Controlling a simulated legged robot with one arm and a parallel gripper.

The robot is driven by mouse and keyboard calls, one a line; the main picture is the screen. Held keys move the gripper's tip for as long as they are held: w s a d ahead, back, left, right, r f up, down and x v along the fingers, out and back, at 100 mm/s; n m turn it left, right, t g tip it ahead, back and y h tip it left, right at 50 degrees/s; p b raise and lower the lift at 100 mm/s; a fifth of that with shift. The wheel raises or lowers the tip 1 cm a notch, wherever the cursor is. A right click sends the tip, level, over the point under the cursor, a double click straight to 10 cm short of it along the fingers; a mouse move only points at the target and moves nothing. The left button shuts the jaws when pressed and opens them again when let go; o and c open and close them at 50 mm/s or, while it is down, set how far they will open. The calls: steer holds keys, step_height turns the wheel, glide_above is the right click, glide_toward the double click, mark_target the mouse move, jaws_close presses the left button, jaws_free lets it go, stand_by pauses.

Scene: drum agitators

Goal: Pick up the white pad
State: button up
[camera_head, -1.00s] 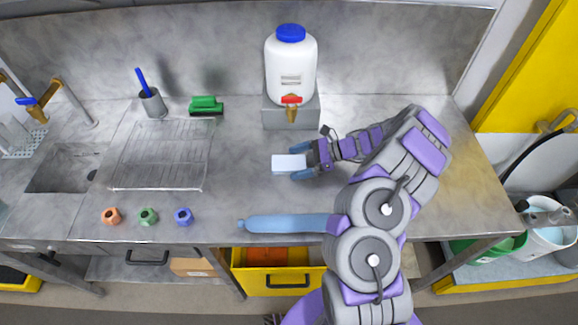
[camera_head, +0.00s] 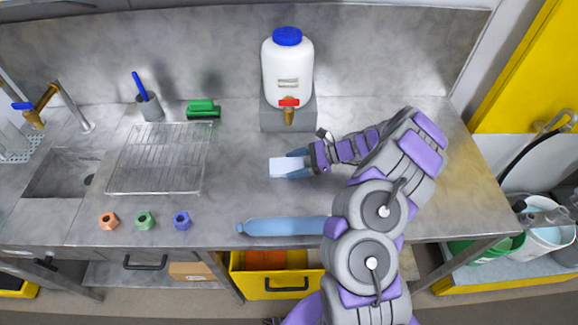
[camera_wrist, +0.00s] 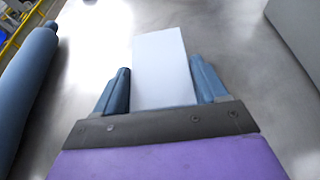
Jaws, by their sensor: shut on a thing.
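The white pad (camera_head: 284,167) is a small pale block at the middle of the steel counter, in front of the white jug. My gripper (camera_head: 298,164) reaches it from the right, with its blue fingers on either side of the pad. In the wrist view the pad (camera_wrist: 163,62) extends forward from between the two blue fingers of my gripper (camera_wrist: 164,88). The fingers are shut on its near part. I cannot tell whether the pad is lifted clear of the counter.
A white jug (camera_head: 288,72) with a blue cap and red tap stands on a grey block (camera_head: 270,117) behind. A blue bottle-shaped object (camera_head: 282,227) lies near the front edge.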

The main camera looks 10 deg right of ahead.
mark_target(296, 165)
step_height(296, 165, up, 10)
steer(key=p, duration=0.2)
steer(key=shift+p, duration=0.3)
